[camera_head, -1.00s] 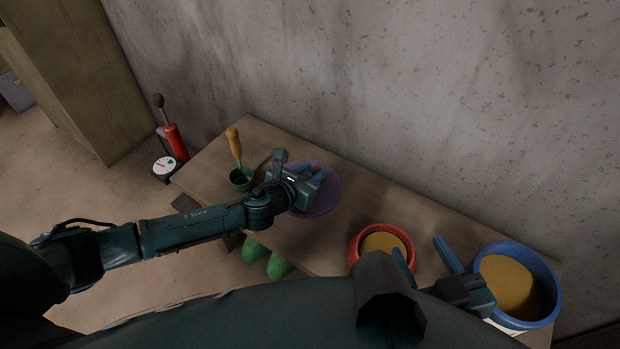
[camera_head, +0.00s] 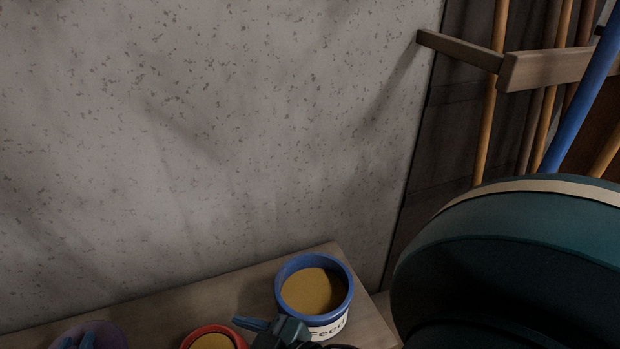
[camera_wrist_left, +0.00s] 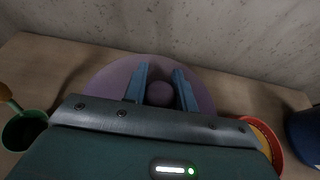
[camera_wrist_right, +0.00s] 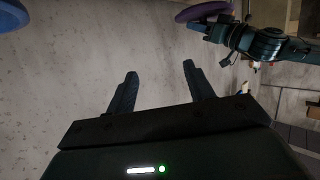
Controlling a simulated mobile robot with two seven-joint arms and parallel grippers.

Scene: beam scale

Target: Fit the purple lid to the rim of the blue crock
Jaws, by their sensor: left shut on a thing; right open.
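The purple lid (camera_wrist_left: 105,85) has a round knob (camera_wrist_left: 159,93), seen in the left wrist view between the fingers of my left gripper (camera_wrist_left: 160,72), which is shut on it. In the head view, the lid (camera_head: 112,331) is cut off at the bottom left. The lid also shows at the top of the right wrist view (camera_wrist_right: 197,11). The blue crock (camera_head: 312,259) stands upright near the right end of the table, uncovered, with tan contents and a white label. My right gripper (camera_wrist_right: 160,70) is open and empty, close to the crock's front left in the head view.
A red-rimmed pot (camera_head: 212,328) with tan contents stands left of the crock on the wooden table (camera_head: 190,303). A green pot (camera_wrist_left: 24,130) is at the left wrist view's left. A concrete wall runs behind; long-handled tools (camera_head: 487,130) stand at right.

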